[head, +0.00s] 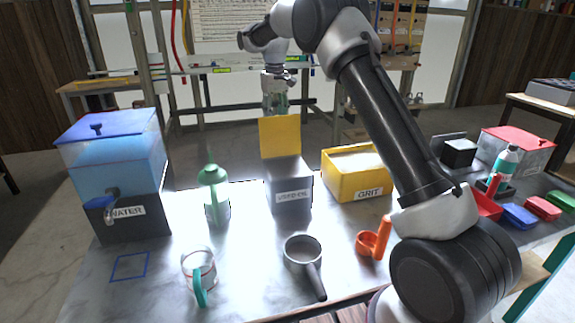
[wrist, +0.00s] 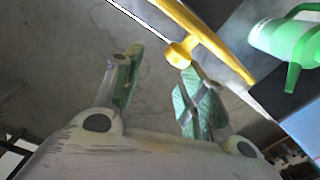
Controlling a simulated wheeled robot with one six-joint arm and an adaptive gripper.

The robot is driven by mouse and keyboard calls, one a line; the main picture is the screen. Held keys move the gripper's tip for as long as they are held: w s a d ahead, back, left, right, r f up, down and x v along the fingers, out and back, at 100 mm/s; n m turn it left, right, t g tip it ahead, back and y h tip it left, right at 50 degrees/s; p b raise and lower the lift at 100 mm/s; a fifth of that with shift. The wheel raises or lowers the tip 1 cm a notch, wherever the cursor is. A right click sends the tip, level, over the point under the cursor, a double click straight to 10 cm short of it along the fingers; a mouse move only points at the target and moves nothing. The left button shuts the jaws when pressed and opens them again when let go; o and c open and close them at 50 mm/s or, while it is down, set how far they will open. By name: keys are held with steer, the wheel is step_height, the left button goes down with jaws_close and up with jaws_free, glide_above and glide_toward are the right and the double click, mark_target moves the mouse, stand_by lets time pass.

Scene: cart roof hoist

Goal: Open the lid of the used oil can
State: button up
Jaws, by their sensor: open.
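The used oil can (head: 289,195) is a grey box with a white label, standing in the middle of the table. Its yellow lid (head: 280,137) stands roughly upright above the can's top, so it is open. In the wrist view the lid (wrist: 208,38) shows almost edge-on, with a round yellow knob (wrist: 178,54) near my right-hand fingertip. I cannot tell whether they touch. My gripper (head: 275,103) is just above and behind the lid, partly hidden by it. In the wrist view my gripper (wrist: 162,66) has its green-padded fingers apart with nothing between them.
A green pump bottle (head: 216,200) and a blue water tank (head: 112,165) stand left of the can. A yellow grit bin (head: 357,175) stands close on its right.

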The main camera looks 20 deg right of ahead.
step_height(320, 180, up, 7)
stand_by(0.5)
steer(key=s+d+r+m+t, duration=0.1)
steer(key=s+d+r, duration=0.25)
steer(key=s, duration=0.45)
steer(key=s+d+r, duration=0.3)
steer(key=s+r, duration=0.1)
steer(key=s, duration=0.3)
steer(key=s+d+r+m+t, duration=0.1)
steer(key=s+d+r, duration=0.25)
steer(key=s, duration=0.45)
steer(key=s+d+f, duration=0.1)
steer(key=s+f, duration=0.2)
steer(key=s, duration=0.5)
steer(key=s+d+f+m+t, duration=0.1)
steer(key=s+d+f, duration=0.1)
steer(key=s, duration=0.7)
steer(key=s+d+f+t, duration=0.1)
steer(key=s+d+f, duration=0.1)
steer(key=s+f, duration=0.3)
steer(key=s, duration=0.4)
steer(key=shift+m, duration=0.3)
steer(key=shift+f, duration=0.1)
steer(key=shift+c, duration=0.6)
steer(key=shift+a, duration=0.2)
